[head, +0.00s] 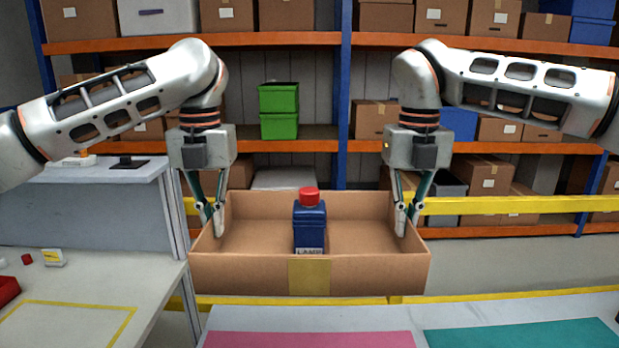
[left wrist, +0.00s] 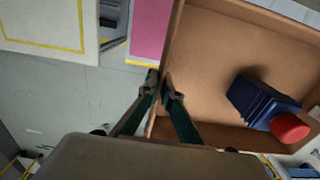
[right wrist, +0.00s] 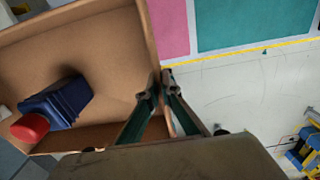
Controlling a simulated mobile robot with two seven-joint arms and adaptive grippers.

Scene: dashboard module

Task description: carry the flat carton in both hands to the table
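The flat carton (head: 360,272) is an open brown cardboard tray with a tan tape patch on its near side. It is level in the head view, held between my two grippers beyond the near table. A dark blue bottle (head: 309,228) with a red cap stands inside it near the middle. My left gripper (head: 213,222) is shut on the carton's left wall (left wrist: 172,40), one finger on each side. My right gripper (head: 406,222) is shut on its right wall (right wrist: 148,35) in the same way. The carton's underside is hidden. The table (head: 415,312) lies in front, with pink and teal mats.
A pink mat (head: 310,340) and a teal mat (head: 520,337) lie bare on the table. A grey bench (head: 150,290) with a yellow outline stands at the left. A yellow rail (head: 510,205) and racks with boxes stand behind.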

